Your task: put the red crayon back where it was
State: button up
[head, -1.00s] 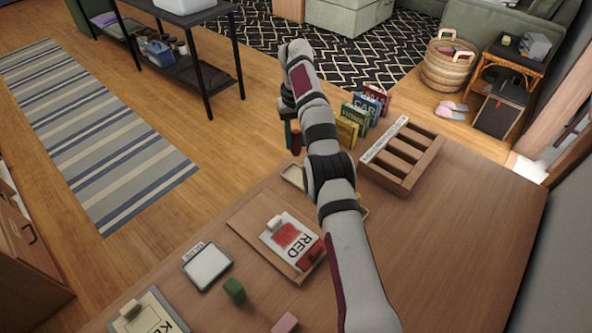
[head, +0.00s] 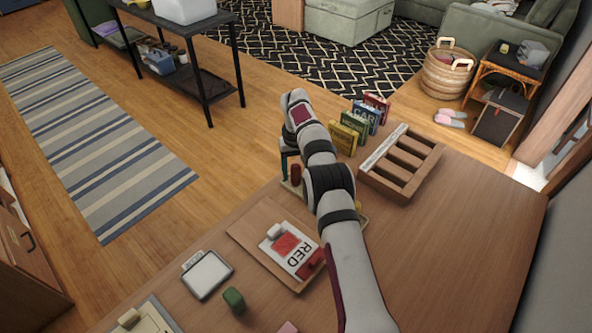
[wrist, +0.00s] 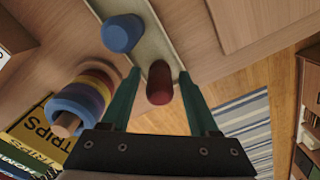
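The red crayon, a dark red cylinder (head: 295,173), stands on the left end of a narrow cream tray (head: 287,187) at the table's far edge. In the wrist view the red crayon (wrist: 160,84) is between my green fingers, over the tray (wrist: 152,45). My gripper (wrist: 160,73) is open around it, with a narrow gap on each side. In the head view my gripper (head: 290,168) is low over the tray, partly hidden by my arm. A blue cylinder (wrist: 122,33) stands on the same tray in the wrist view.
A stack of coloured rings (wrist: 85,100) is close to my left finger in the wrist view. Several small books (head: 350,130) and a slotted wooden rack (head: 405,165) stand beyond my arm. A RED card (head: 290,248) lies on a board nearer. The table's right side is clear.

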notch_tip(320, 180, up, 8)
jog(key=shift+r, duration=0.1)
jog(key=s+d+r+m, duration=0.1)
jog(key=s+r+m, duration=0.1)
jog(key=s+r, duration=0.65)
jog(key=s+d+r+m+y, duration=0.1)
jog(key=s+r+m, duration=0.1)
jog(key=s+r, duration=0.8)
jog(key=s+f+m, duration=0.1)
jog(key=s+f, duration=0.3)
jog(key=s, duration=0.9)
jog(key=s+f+m, duration=0.2)
jog(key=s+f, duration=0.2)
jog(key=s, duration=0.9)
jog(key=shift+d+y, duration=0.2)
jog(key=shift+y, duration=0.2)
